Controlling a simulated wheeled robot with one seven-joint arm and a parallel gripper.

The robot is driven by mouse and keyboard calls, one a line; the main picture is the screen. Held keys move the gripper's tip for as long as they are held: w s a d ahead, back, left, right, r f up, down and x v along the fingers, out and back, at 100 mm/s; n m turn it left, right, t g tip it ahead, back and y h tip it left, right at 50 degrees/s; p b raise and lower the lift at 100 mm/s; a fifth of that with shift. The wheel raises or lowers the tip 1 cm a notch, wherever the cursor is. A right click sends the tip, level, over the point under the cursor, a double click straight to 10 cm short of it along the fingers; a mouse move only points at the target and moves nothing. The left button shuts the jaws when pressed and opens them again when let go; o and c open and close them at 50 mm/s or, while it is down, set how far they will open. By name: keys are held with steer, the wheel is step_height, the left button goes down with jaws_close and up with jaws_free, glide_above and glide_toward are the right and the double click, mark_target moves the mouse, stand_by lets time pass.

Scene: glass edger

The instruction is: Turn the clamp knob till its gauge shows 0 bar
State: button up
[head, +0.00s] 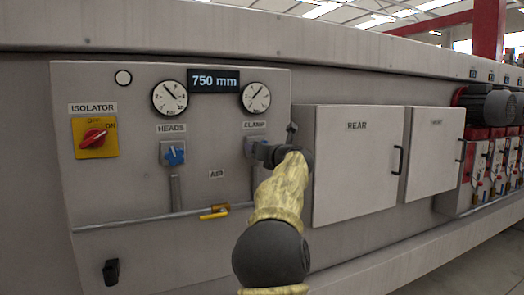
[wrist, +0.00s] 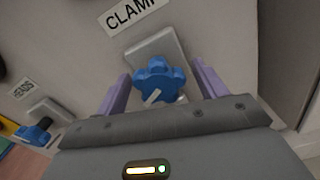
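The clamp knob (wrist: 158,78) is a blue lobed knob with a white pointer mark, on a grey plate under the CLAMP label (wrist: 132,10). In the wrist view my gripper (wrist: 161,84) is open, with one purple finger on each side of the knob and gaps visible between them. In the head view my gripper (head: 262,152) is at the panel and hides most of the knob. The clamp gauge (head: 256,98) is a white round dial above the CLAMP label. Its needle lies slanted toward the upper right; its figures are too small to read.
The heads knob (head: 173,153) is blue, left of the clamp knob, below the heads gauge (head: 170,98). A red isolator switch (head: 95,136) and a yellow-handled air valve (head: 214,212) are on the same panel. The REAR cabinet (head: 357,165) stands out just right of my gripper.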

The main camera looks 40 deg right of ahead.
steer(key=shift+s+r, duration=0.1)
steer(key=b+v, duration=0.2)
steer(key=v, duration=1.5)
steer(key=shift+a+b, duration=0.15)
steer(key=shift+b, duration=0.2)
